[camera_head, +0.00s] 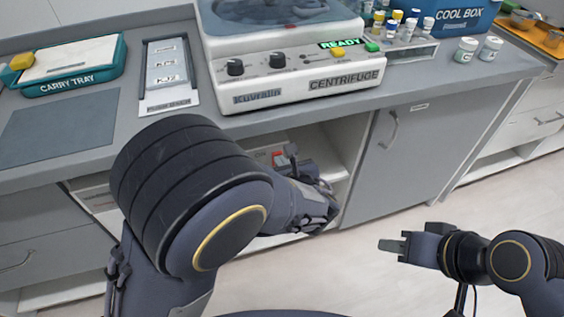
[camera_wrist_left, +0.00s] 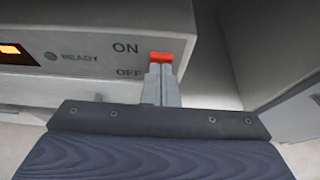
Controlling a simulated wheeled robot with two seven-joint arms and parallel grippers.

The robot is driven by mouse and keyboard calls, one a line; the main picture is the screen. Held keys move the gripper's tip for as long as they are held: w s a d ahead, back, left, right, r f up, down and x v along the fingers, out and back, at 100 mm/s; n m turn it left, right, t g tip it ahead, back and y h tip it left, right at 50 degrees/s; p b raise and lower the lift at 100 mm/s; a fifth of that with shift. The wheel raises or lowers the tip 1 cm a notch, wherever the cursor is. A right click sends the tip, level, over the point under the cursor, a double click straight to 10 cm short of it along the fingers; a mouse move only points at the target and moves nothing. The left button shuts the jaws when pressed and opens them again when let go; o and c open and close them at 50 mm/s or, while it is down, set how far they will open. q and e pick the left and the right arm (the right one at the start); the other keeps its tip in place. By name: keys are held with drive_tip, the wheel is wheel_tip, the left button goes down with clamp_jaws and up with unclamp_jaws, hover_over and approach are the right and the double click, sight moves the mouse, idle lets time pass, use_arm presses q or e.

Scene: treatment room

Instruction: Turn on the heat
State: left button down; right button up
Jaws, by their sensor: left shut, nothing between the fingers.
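In the left wrist view a pale device (camera_wrist_left: 60,88) fills the upper left. Its front has a red switch (camera_wrist_left: 161,57) beside the words ON and OFF, a grey READY lamp (camera_wrist_left: 51,57) and a lit amber display (camera_wrist_left: 10,49). My left gripper (camera_wrist_left: 161,70) is shut and empty, its tips at the switch's lower edge; they hide its lower part, and contact is unclear. In the head view the device (camera_head: 268,151) sits in the open shelf under the counter, mostly hidden by my left arm. My right gripper (camera_head: 392,245) hangs over the floor at the right, away from everything.
The counter above holds a centrifuge (camera_head: 300,90), a carry tray (camera_head: 70,85), a panel with labels (camera_head: 168,75), several small bottles and a cool box (camera_head: 455,17). A grey cabinet door (camera_head: 420,150) closes off the shelf's right side. The floor ahead is clear.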

use_arm(q)
drive_tip(key=shift+w+a+r+g+p, duration=0.1)
drive_tip(key=shift+w+r+g+p, duration=0.1)
drive_tip(key=shift+w+g+p, duration=0.1)
use_arm(e)
drive_tip(key=shift+r, duration=0.8)
use_arm(q)
drive_tip(key=shift+r, duration=0.1)
drive_tip(key=shift+r+p, duration=0.65)
drive_tip(key=shift+r, duration=0.05)
use_arm(e)
drive_tip(key=shift+r, duration=0.65)
use_arm(q)
drive_tip(key=shift+s, duration=0.15)
